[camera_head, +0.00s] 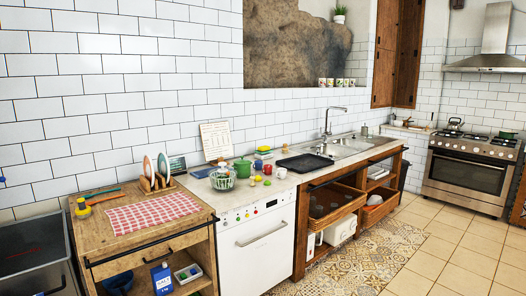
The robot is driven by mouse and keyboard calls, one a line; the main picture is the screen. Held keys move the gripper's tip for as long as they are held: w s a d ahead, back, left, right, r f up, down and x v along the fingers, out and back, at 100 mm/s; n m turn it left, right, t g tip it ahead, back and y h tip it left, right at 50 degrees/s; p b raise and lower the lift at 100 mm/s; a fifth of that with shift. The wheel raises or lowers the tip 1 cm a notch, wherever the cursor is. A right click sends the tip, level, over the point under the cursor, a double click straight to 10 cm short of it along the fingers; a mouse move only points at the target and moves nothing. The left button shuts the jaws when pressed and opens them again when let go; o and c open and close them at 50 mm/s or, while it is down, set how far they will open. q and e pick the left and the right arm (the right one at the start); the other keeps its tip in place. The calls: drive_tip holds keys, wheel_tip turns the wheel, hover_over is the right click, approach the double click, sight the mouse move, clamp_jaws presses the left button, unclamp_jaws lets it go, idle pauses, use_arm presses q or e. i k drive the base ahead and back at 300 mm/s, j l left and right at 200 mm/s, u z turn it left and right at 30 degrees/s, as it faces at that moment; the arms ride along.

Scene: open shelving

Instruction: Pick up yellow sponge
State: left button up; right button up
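I cannot make out for certain which thing is the yellow sponge. A small yellow and blue thing (263,150) is at the back of the white counter, against the tiled wall. A small yellow thing (267,182) lies nearer the counter's front edge, among other small round items. Another yellow thing with a dark part (82,207) is at the left end of the wooden cabinet top. All are too small to identify surely. Neither of my grippers is in view.
The wooden cabinet (195,217) bears a checkered cloth (153,212) and a plate rack (155,183). A glass bowl (222,179), green pot (242,168) and black tray (304,162) stand on the counter. A stove (466,175) is far right. The tiled floor (440,255) is clear.

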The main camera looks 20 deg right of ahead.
sight(263, 149)
drive_tip(key=u, duration=0.35)
drive_tip(key=i+l+u, duration=0.1)
drive_tip(key=l+u, duration=0.3)
drive_tip(key=l, duration=0.25)
drive_tip(key=l+u, duration=0.35)
drive_tip(key=l, duration=0.3)
